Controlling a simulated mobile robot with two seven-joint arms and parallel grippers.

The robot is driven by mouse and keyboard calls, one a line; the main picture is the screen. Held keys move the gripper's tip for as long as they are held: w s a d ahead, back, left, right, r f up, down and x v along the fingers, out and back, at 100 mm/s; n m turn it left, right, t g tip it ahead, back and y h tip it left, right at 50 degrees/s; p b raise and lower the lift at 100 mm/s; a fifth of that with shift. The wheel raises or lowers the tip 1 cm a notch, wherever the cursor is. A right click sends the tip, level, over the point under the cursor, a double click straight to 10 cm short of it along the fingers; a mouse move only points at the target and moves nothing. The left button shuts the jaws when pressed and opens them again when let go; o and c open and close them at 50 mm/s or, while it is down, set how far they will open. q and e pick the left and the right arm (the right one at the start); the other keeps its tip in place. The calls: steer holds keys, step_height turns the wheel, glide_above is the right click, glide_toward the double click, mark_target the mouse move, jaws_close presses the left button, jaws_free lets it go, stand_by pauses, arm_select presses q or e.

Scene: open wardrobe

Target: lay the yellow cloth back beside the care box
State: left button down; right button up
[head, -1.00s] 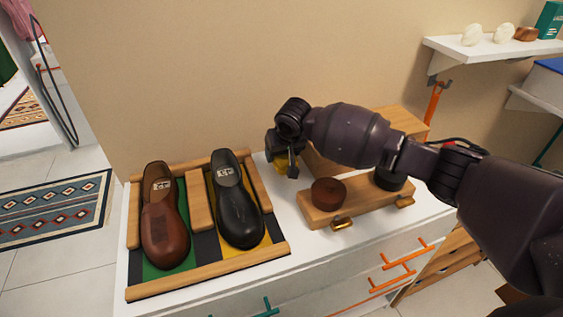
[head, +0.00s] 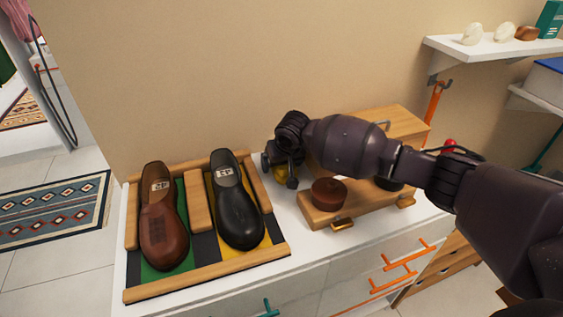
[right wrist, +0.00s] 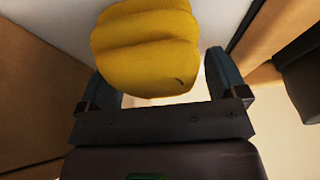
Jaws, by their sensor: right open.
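The yellow cloth (head: 281,174) is a folded, rounded bundle at the white top, between the shoe tray and the wooden care box (head: 405,124). In the head view my right gripper mostly hides it. The right wrist view shows the cloth (right wrist: 147,45) large, between and just beyond the fingers of my right gripper (right wrist: 158,82). The fingers are open, with a visible gap on the cloth's right side. In the head view my right gripper (head: 279,172) is low, at the care box's left end. My left gripper is not in view.
A wooden tray (head: 190,276) with a brown shoe (head: 163,225) and a black shoe (head: 238,210) stands close on the left. A brown round tin (head: 329,192) sits on the care box's front step. The wall is close behind. Bare white top (head: 300,245) shows in front.

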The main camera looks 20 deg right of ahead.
mark_target(288, 167)
steer(key=p+v, duration=0.2)
steer(key=v, duration=0.8)
steer(key=shift+r, duration=0.35)
steer(key=shift+p+v, duration=0.35)
steer(key=shift+v, duration=0.45)
steer(key=shift+s+f, duration=0.15)
